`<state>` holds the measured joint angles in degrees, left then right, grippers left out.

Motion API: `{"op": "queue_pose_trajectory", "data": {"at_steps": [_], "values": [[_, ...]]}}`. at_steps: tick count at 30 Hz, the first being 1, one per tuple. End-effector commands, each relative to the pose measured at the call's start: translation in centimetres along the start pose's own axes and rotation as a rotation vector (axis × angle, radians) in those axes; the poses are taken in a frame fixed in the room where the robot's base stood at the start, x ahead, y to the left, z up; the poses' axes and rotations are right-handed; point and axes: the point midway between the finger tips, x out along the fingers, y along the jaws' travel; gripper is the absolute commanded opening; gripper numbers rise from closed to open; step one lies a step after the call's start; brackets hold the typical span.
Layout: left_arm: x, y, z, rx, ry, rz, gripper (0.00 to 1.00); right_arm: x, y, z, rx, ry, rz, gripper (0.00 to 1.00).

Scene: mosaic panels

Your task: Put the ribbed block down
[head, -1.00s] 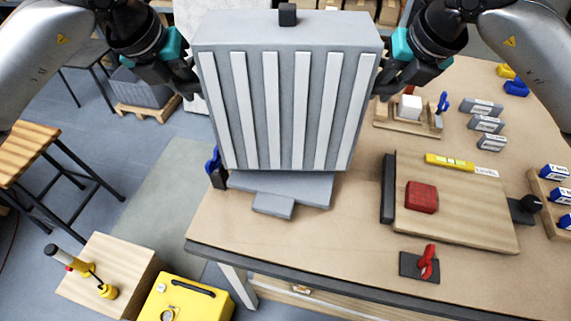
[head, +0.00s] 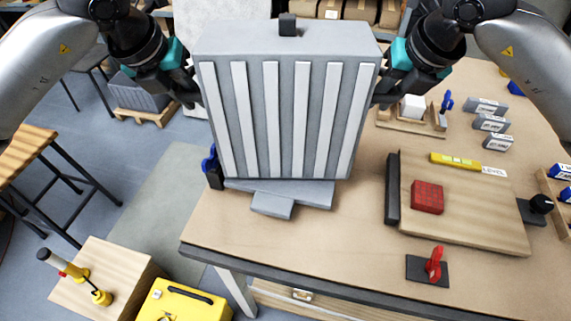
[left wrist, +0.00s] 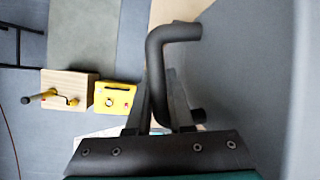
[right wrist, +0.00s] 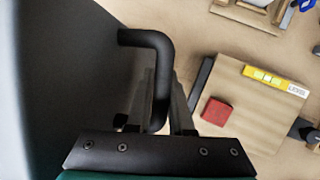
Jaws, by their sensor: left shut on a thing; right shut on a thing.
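The ribbed block (head: 283,120) is a large grey box with pale vertical ribs and a small black knob on top. It is upright in the head view, over the left part of the table. My left gripper (head: 190,88) is shut on its black side handle (left wrist: 160,75). My right gripper (head: 383,92) is shut on the handle on the other side (right wrist: 160,75). A flat grey plate (head: 282,192) shows on the table just below the block. The block hides the area behind it, and I cannot tell whether its underside touches the plate.
A wooden board (head: 470,215) with a red block (head: 427,197) and a yellow level (head: 455,160) lies to the right. A red toggle clamp (head: 433,266) is near the front edge. A blue-handled clamp (head: 211,165) stands left of the plate. Bare tabletop (head: 345,235) shows in front.

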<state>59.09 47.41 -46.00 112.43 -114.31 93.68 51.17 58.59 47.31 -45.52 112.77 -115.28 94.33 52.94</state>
Motion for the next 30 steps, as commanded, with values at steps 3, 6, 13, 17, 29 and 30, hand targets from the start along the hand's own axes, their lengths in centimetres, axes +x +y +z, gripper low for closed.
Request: {"op": "queue_pose_trajectory", "data": {"at_steps": [3, 6, 13, 17, 29, 30], "values": [[0.1, 0.1, 0.1, 0.0, -0.011, -0.001, 0.0, 0.1, -0.1, 0.2, 0.002, -0.012, 0.001, 0.0], [0.5, 0.2, -0.2, 0.0, 0.0, 0.003, 0.24, 0.5, -0.2, -0.1, 0.002, -0.001, -0.004, 0.24], [0.4, 0.1, -0.2, 0.0, 0.0, 0.002, 0.5, 0.4, -0.1, -0.1, 0.001, -0.001, -0.002, 0.5], [0.4, 0.1, -0.2, 0.0, 0.0, 0.001, 0.5, 0.4, -0.1, -0.2, 0.001, -0.001, -0.001, 0.5], [-2.7, 0.1, -0.1, 0.001, -0.005, 0.001, 0.5, 0.5, -0.1, -0.2, 0.0, 0.0, 0.0, 0.5], [-3.4, 0.1, 0.0, 0.0, -0.005, 0.001, 0.5, 0.5, -0.1, -0.2, 0.0, 0.0, 0.0, 0.5]]}}
